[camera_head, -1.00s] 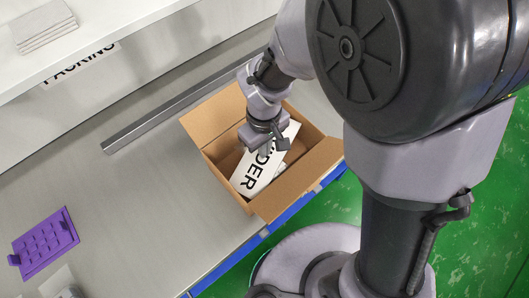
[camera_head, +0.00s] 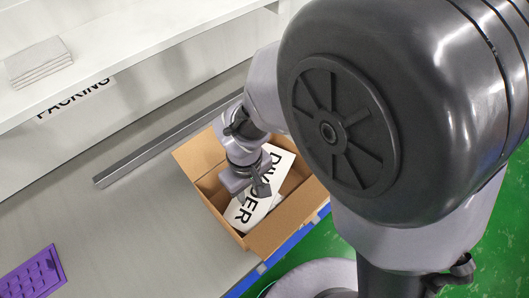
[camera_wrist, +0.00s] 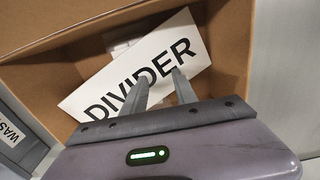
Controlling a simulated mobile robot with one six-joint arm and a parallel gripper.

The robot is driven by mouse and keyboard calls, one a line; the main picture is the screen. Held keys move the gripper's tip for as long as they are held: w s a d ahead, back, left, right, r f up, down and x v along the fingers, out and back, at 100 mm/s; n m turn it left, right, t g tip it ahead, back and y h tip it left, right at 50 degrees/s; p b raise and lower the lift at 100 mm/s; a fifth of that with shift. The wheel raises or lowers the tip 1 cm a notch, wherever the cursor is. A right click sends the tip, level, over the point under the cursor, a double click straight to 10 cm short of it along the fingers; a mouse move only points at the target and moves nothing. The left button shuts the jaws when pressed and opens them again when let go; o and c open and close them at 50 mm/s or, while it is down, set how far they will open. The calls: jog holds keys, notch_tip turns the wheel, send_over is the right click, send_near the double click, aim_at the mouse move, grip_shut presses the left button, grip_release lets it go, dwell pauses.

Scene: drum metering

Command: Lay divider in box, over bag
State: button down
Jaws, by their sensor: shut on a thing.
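The divider (camera_head: 262,190) is a white panel marked DIVIDER, slanted across the open cardboard box (camera_head: 196,158). In the wrist view the divider (camera_wrist: 150,62) lies diagonally within the outline of the box (camera_wrist: 229,50); whether it touches the floor or hangs above it I cannot tell. My gripper (camera_head: 262,190) reaches down into the box. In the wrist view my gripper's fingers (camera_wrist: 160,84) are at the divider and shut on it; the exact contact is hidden. A pale thing (camera_wrist: 122,40) shows past the divider's far edge, possibly the bag; most of it is covered.
The box stands on a grey bench (camera_head: 125,225) near its blue front edge (camera_head: 292,244), flaps spread. A grey metal bar (camera_head: 150,148) lies behind it. A purple tray (camera_head: 32,275) is at lower left. A shelf (camera_head: 130,45) with a pale stack (camera_head: 38,62) overhangs the back.

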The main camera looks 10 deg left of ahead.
aim_at(249, 197)
jog(key=shift+s+d+f, duration=0.1)
jog(key=shift+s+f, duration=0.25)
jog(key=shift+s, duration=0.15)
notch_tip(249, 197, up, 15)
jog(key=p, duration=1.2)
jog(key=shift+w+a+p, duration=0.25)
jog(key=shift+a+p, duration=0.05)
jog(key=shift+p, duration=0.1)
jog(key=shift+r, duration=0.1)
jog(key=s+d+r+m+t+y+b, duration=0.1)
jog(key=s+d+r+m+t+b, duration=0.1)
jog(key=d+m+b, duration=0.4)
jog(key=s+d+r+m+t+b, duration=0.2)
jog(key=d+m+b, duration=0.4)
jog(key=d, duration=0.6)
notch_tip(249, 197, up, 2)
jog(key=shift+d+r+m+t+y+b, duration=0.1)
jog(key=shift+d+m+t+y+b, duration=0.3)
jog(key=shift+m+t, duration=0.6)
